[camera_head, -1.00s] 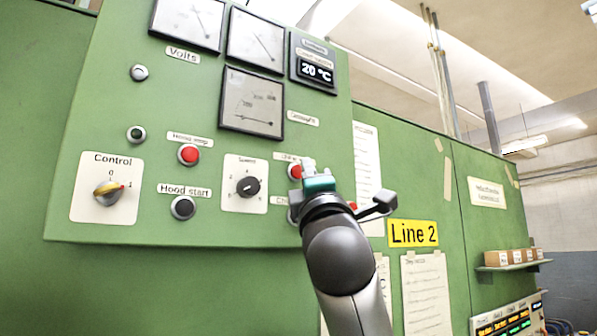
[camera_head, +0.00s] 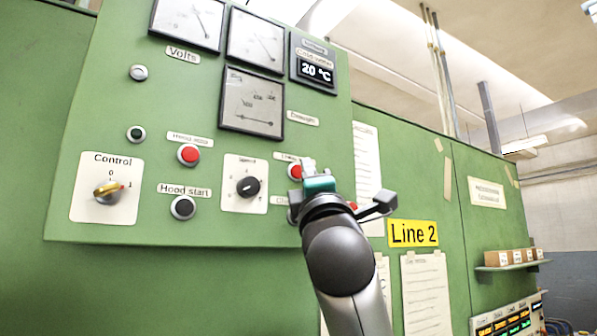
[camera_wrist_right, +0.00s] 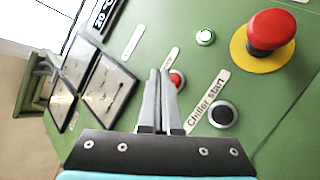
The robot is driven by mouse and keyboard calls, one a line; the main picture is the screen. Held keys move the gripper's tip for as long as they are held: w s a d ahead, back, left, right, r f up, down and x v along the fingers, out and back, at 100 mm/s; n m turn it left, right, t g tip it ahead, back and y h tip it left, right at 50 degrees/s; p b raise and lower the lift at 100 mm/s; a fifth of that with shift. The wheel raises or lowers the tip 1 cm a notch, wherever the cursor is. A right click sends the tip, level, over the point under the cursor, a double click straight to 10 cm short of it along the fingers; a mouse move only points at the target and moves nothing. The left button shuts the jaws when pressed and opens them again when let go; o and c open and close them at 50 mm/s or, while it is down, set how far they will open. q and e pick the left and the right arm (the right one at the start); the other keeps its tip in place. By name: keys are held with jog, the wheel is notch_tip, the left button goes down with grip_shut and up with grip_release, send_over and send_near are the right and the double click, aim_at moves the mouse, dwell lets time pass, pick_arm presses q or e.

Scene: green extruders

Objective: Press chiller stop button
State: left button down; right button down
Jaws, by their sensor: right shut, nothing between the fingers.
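The chiller stop button is a red button (camera_head: 295,171) on the green panel, partly covered by my right gripper (camera_head: 309,166) in the head view. In the right wrist view the same red button (camera_wrist_right: 178,80) shows just right of my shut, empty fingertips (camera_wrist_right: 160,73), partly hidden by them. The fingertips point at the panel close beside the button; I cannot tell whether they touch it. The black chiller start button (camera_wrist_right: 223,115) sits near it, with its "Chiller start" label (camera_wrist_right: 207,98). My left gripper is not in view.
A large red emergency-type button on a yellow disc (camera_wrist_right: 269,38) sticks out at upper right in the wrist view. A speed knob (camera_head: 248,187), another red button (camera_head: 188,154) and the hood start button (camera_head: 183,207) lie left. Gauges (camera_head: 252,103) are above.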

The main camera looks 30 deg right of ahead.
dwell(0.4)
jog(key=shift+w, duration=0.45)
jog(key=shift+w+a, duration=0.1)
jog(key=shift+w, duration=0.25)
dwell(0.5)
jog(key=shift+s+y, duration=0.15)
jog(key=shift+y, duration=0.15)
jog(key=shift+s, duration=0.65)
jog(key=s, duration=0.3)
jog(key=s+b, duration=0.1)
jog(key=s, duration=0.1)
jog(key=shift+d, duration=0.25)
jog(key=shift+w, duration=0.1)
dwell(0.7)
